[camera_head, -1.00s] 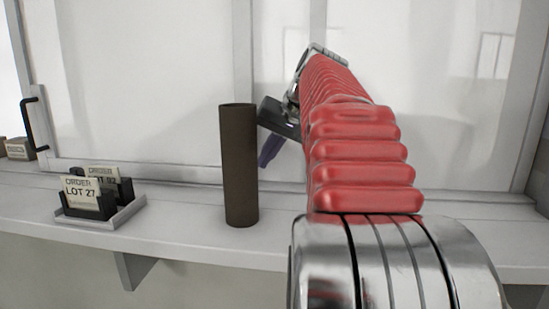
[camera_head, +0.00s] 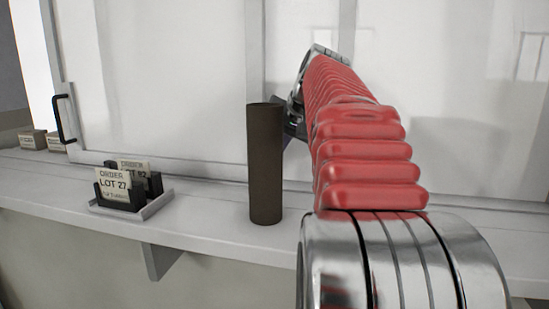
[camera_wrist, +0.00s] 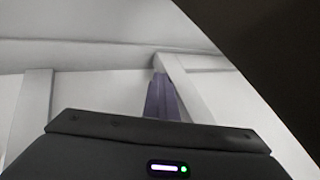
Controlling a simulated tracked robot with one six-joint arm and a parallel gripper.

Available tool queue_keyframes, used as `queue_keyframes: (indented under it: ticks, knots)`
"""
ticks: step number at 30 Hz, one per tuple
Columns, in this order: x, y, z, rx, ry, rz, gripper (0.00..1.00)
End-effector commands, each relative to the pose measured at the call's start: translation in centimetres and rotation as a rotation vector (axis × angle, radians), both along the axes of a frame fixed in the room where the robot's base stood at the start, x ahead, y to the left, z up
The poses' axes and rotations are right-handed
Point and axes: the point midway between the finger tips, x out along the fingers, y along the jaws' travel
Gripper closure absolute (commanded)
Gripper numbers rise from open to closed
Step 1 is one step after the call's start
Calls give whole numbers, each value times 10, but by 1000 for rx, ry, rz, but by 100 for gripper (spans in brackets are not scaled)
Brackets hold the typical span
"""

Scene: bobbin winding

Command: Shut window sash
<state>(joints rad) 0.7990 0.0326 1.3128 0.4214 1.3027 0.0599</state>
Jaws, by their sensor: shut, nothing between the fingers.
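The window sash (camera_head: 175,157) is a large pale framed pane behind the sill. Its black handle (camera_head: 62,112) stands on the sash's left upright, and an open gap shows left of that upright. My gripper reaches over the sill in front of the glass, well right of the handle.
The upright brown tube (camera_head: 265,165) stands on the pale sill (camera_head: 205,222), close to my arm's left side. A grey tray (camera_head: 150,209) with order cards in black holders (camera_head: 122,190) sits further left. Small brown boxes (camera_head: 35,139) lie beyond the handle. A bracket (camera_head: 160,260) supports the sill.

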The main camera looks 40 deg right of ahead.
Motion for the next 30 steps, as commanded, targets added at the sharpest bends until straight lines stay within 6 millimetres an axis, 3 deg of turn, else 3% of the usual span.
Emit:
queue_keyframes:
  ticks: [17,26,30]
  knots:
    - [-3,-4,0,1,0,-11,100]
    - [-23,-21,-1,3,1,-8,100]
    - [-38,-21,19,-1,-2,-8,100]
